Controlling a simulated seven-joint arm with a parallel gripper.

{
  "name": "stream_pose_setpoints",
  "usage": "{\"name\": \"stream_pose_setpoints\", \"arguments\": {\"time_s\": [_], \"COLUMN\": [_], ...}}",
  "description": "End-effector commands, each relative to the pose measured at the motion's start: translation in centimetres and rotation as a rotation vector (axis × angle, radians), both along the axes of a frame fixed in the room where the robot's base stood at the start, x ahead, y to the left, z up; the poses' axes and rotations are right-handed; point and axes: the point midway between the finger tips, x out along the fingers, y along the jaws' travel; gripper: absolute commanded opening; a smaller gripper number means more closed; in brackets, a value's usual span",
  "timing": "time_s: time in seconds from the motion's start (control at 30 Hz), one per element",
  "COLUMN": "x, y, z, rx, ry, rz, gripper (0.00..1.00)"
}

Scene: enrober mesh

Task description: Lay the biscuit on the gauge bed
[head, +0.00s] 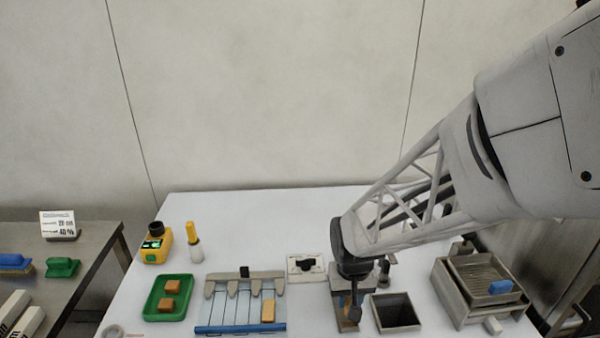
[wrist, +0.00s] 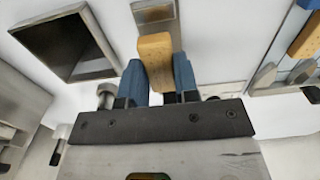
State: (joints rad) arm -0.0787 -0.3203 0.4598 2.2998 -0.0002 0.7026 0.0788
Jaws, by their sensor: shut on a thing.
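A tan biscuit (wrist: 155,62) is between the blue fingers of my gripper (wrist: 160,80) in the wrist view. The gripper is shut on it, and the biscuit sticks out past the fingertips. In the head view my gripper (head: 350,300) is over a narrow grey metal piece (head: 343,325), which may be the gauge bed. This grey piece also shows just beyond the biscuit in the wrist view (wrist: 153,10). The biscuit and fingers partly hide it, and I cannot tell whether the biscuit touches it.
A laned board (head: 240,318) with a blue front bar holds another biscuit (head: 268,311) to the left. A green tray (head: 178,281) holds two biscuits. An open dark square bin (head: 396,312) stands close on the right, and a metal box with a mesh tray (head: 450,293) lies beyond it.

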Motion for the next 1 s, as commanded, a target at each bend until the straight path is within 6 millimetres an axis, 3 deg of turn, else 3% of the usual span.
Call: {"name": "stream_pose_setpoints", "arguments": {"time_s": [0.23, 0.63, 1.0], "x": [1.6, 1.7, 1.7], "y": [0.1, 0.1, 0.1], "z": [-0.2, -0.3, -3.5], "rx": [0.0, 0.0, 0.0], "ry": [0.0, 0.0, 0.001], "rz": [0.0, 0.0, 0.0], "gripper": [0.15, 0.15, 0.15]}}
